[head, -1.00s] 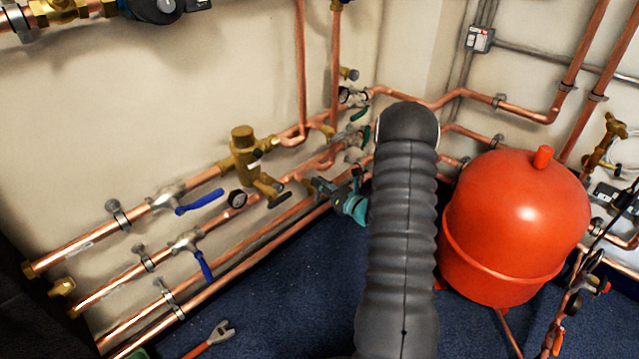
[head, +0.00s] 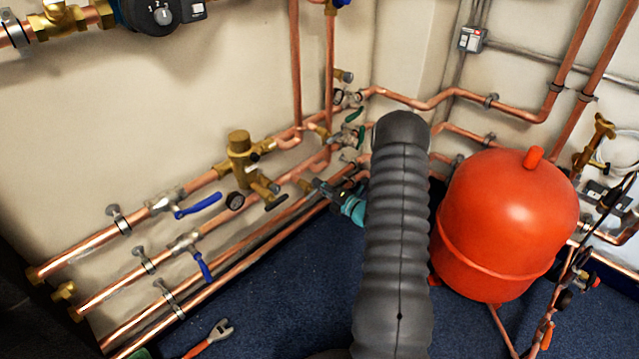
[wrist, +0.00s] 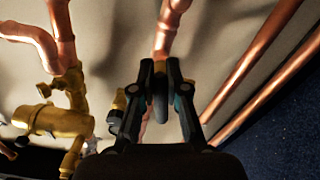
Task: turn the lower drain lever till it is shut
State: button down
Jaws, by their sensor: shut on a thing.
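My gripper shows in the head view (head: 318,187), low by the copper pipes at the wall, left of my dark ribbed arm. In the wrist view my gripper (wrist: 160,72) has its two dark fingers close together on either side of a narrow dark piece, which I take to be the lower drain lever (wrist: 160,103). A copper pipe with a brass-coloured end rises just beyond the fingertips. In the head view the lever cannot be made out behind the gripper, and its exact angle is unclear.
A red expansion vessel (head: 508,225) stands right of my arm. Two blue-handled valves (head: 198,206) and a brass valve body (head: 243,155) sit on the pipes to the left. A wrench (head: 212,336) lies on the blue carpet (head: 285,290), which is otherwise mostly clear in front.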

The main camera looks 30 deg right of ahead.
jog(key=shift+d+f+m+p, duration=0.1)
jog(key=shift+f+m+p, duration=0.1)
jog(key=shift+m, duration=0.65)
jog(key=shift+f+m+p, duration=0.15)
jog(key=shift+m+p, duration=0.05)
jog(key=shift+m, duration=0.65)
jog(key=shift+f, duration=0.1)
jog(key=c, duration=1.2)
grip_release()
jog(key=v, duration=1.2)
